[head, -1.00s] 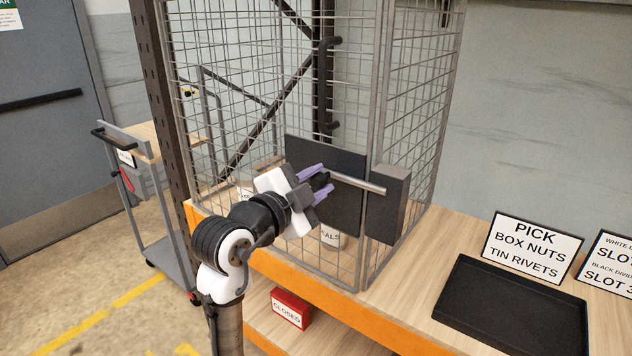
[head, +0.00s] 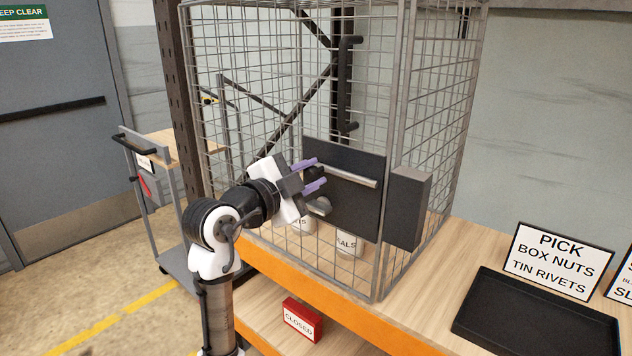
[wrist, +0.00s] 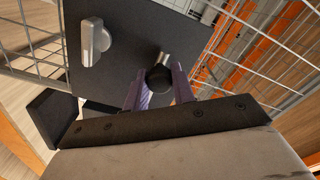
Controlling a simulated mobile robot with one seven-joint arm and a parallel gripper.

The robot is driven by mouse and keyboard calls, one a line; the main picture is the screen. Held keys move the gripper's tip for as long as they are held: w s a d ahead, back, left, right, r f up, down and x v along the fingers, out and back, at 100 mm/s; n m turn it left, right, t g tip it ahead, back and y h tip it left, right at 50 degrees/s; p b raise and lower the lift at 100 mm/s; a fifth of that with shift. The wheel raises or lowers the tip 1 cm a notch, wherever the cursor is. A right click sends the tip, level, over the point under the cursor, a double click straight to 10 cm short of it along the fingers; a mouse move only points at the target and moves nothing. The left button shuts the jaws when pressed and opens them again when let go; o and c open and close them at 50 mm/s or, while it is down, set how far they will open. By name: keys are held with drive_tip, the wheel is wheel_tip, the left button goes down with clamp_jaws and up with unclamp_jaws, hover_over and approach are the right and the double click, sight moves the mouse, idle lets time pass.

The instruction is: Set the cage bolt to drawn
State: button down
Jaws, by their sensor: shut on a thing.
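The cage bolt (head: 352,178) is a silver rod on a black plate (head: 352,210) on the cage front. Its right end stops short of the black keeper box (head: 407,208), with a gap between. My gripper (head: 318,174) is at the bolt's left end, its purple fingers shut on the bolt's black knob. In the wrist view the black knob (wrist: 158,79) sits between the fingers, with a short piece of silver rod (wrist: 165,60) beyond it. The fingers partly hide the knob in the head view.
A silver turn handle (head: 320,206) is on the plate just below my gripper; it also shows in the wrist view (wrist: 95,41). Wire mesh (head: 250,110) surrounds the plate. A black tray (head: 535,318) lies on the bench at right. A red CLOSED sign (head: 302,320) is on the lower shelf.

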drive_tip(key=shift+a+r, duration=0.1)
drive_tip(key=shift+a, duration=0.15)
drive_tip(key=c, duration=1.2)
unclamp_jaws()
drive_tip(key=shift+w+a, duration=0.1)
drive_tip(key=shift+o, duration=0.2)
drive_tip(key=b+v, duration=0.4)
drive_tip(key=v, duration=0.9)
drive_tip(key=shift+s, duration=0.4)
drive_tip(key=shift+a, duration=0.15)
